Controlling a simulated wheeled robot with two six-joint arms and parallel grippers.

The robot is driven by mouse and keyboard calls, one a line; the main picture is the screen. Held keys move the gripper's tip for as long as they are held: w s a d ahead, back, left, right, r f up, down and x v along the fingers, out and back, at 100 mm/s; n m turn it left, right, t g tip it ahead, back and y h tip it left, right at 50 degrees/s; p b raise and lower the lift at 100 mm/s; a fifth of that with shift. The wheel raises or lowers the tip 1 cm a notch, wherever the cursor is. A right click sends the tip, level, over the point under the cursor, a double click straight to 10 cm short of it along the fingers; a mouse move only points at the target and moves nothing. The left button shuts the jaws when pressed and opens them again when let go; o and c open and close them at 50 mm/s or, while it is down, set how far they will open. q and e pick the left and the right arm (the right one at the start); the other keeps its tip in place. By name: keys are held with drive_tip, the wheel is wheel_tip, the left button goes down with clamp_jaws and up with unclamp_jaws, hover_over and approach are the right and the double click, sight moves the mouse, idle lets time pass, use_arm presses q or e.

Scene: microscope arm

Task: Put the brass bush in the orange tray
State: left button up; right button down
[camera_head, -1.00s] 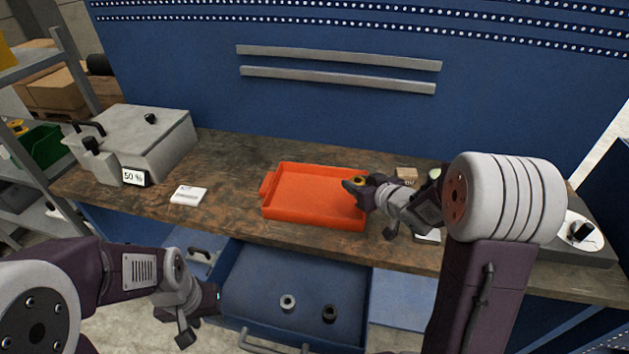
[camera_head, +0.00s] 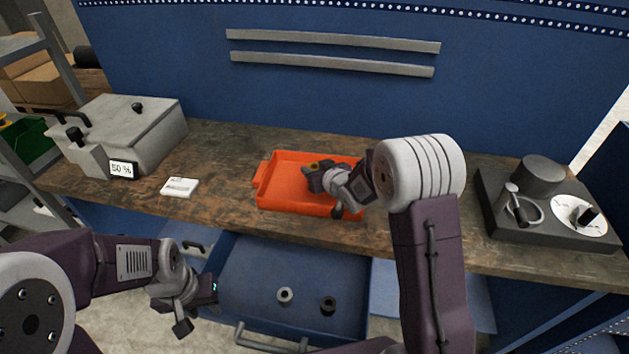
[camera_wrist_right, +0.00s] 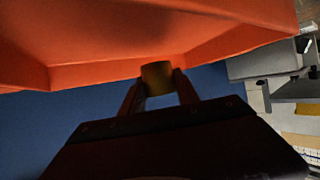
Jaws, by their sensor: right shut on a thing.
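The brass bush (camera_wrist_right: 157,77) is a short dull-yellow cylinder between the fingertips of my right gripper (camera_wrist_right: 158,88). In the head view the right gripper (camera_head: 311,178) is over the orange tray (camera_head: 280,202), and a bit of the brass bush (camera_head: 314,166) shows at its tips. The tray lies on the bench, and its inside looks empty apart from the gripper in front of it. I cannot tell the bush's height above the tray floor. My left gripper (camera_head: 213,290) is by the left side of the open drawer, its jaws unclear.
The open blue drawer (camera_head: 255,270) below the bench holds a grey bush (camera_head: 285,295) and a dark bush (camera_head: 327,305). A grey box (camera_head: 140,125) and a white label card (camera_head: 179,187) are left of the tray. A dark dial device (camera_head: 545,205) stands at the right.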

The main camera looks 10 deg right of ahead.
drive_tip(key=shift+f+b, duration=0.3)
drive_tip(key=shift+f, duration=1.7)
drive_tip(key=shift+f, duration=0.15)
drive_tip(key=c, duration=0.9)
unclamp_jaws()
drive_tip(key=shift+r, duration=0.35)
drive_tip(key=v, duration=1.2)
drive_tip(key=shift+d+f+p, duration=0.1)
drive_tip(key=shift+f+p, duration=0.1)
drive_tip(key=shift+p, duration=0.1)
